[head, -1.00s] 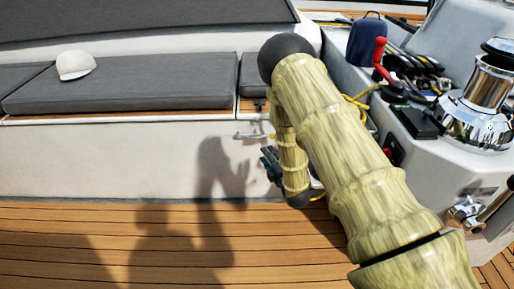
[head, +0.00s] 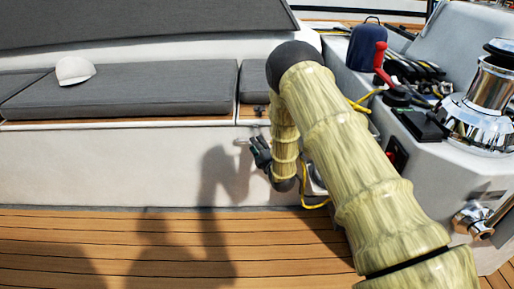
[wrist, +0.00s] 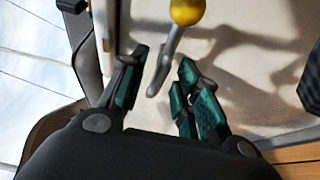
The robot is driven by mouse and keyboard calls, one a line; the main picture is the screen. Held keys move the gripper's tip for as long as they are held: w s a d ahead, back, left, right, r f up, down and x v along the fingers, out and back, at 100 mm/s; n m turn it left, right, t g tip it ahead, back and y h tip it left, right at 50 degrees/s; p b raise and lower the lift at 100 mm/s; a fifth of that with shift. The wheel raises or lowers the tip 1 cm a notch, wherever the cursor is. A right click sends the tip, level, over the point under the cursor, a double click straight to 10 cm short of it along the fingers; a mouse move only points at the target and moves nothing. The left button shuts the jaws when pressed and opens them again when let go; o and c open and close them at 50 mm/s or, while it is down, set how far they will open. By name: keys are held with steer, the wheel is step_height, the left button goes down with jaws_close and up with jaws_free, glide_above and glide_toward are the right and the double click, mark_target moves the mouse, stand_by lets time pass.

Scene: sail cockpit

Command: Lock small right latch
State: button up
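The small latch (head: 241,142) is a thin metal fitting on the white locker front below the seat. In the head view my gripper hides most of it. In the wrist view a grey metal lever (wrist: 163,70) with a yellow ball (wrist: 187,11) reaches down between my fingers; it looks like the latch's handle. My gripper (wrist: 162,60) is open around the lever, one green-padded finger on each side, with visible gaps. In the head view my gripper (head: 257,152) is right at the locker front.
Grey cushions (head: 135,88) line the bench above, with a white cap (head: 75,71) on them. To the right stands a console with a chrome winch (head: 485,105) and a red handle (head: 381,60). A yellow rope (head: 316,204) hangs behind my arm. The wooden floor (head: 130,250) is clear.

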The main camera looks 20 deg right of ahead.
steer(key=shift+w, duration=0.15)
jaws_close()
